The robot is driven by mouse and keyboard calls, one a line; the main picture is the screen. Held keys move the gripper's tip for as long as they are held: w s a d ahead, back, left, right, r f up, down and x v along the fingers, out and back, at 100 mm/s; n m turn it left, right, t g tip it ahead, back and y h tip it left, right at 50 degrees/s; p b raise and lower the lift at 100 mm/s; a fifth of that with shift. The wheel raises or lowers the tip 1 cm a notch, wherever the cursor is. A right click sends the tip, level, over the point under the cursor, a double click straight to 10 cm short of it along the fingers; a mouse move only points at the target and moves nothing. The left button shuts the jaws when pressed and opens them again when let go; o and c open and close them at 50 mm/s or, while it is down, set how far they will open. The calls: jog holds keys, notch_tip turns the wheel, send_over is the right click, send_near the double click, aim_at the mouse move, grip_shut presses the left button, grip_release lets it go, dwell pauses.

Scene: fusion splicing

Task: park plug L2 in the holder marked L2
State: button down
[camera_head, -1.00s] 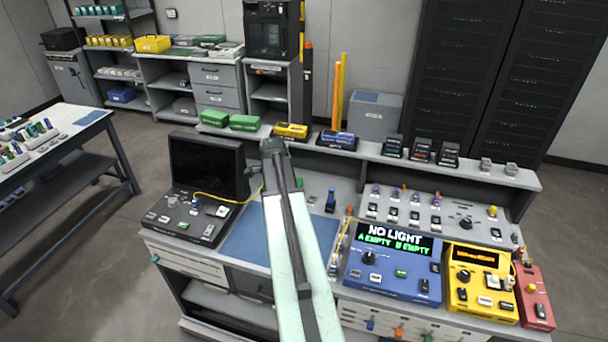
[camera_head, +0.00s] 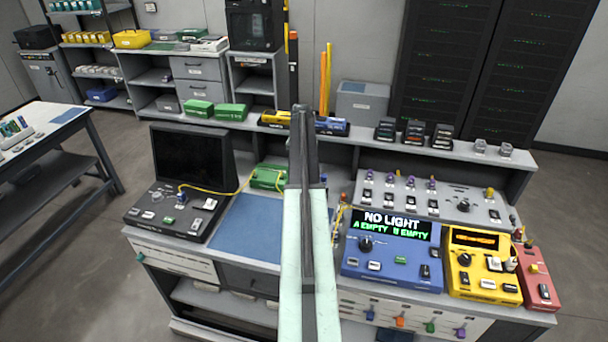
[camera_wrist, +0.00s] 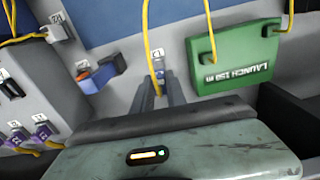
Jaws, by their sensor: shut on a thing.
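In the wrist view my gripper (camera_wrist: 160,94) is shut on a small plug (camera_wrist: 158,67) at the end of a yellow cable. No holder mark L2 is legible. In the head view my arm hides the gripper and plug.
A green launch box (camera_wrist: 234,57) with yellow cable lies right of the plug; it also shows in the head view (camera_head: 267,177). A grey panel (camera_wrist: 40,105) with purple plugs is at left. The blue mat (camera_head: 247,228) is bare. The blue meter (camera_head: 392,250) reads NO LIGHT.

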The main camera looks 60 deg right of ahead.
jog(key=shift+s+d+n, duration=0.1)
jog(key=shift+d+n, duration=0.2)
jog(key=shift+d, duration=0.25)
notch_tip(320, 180, down, 6)
jog(key=b, duration=0.6)
jog(key=shift+a+f, duration=0.1)
jog(key=shift+f, duration=0.1)
jog(key=shift+f+b, duration=0.55)
jog(key=shift+b, duration=0.1)
dwell(0.4)
jog(key=c, duration=1.3)
grip_release()
jog(key=shift+o, duration=0.2)
jog(key=shift+r, duration=0.15)
notch_tip(320, 180, up, 8)
jog(key=p, duration=0.8)
jog(key=shift+f, duration=0.2)
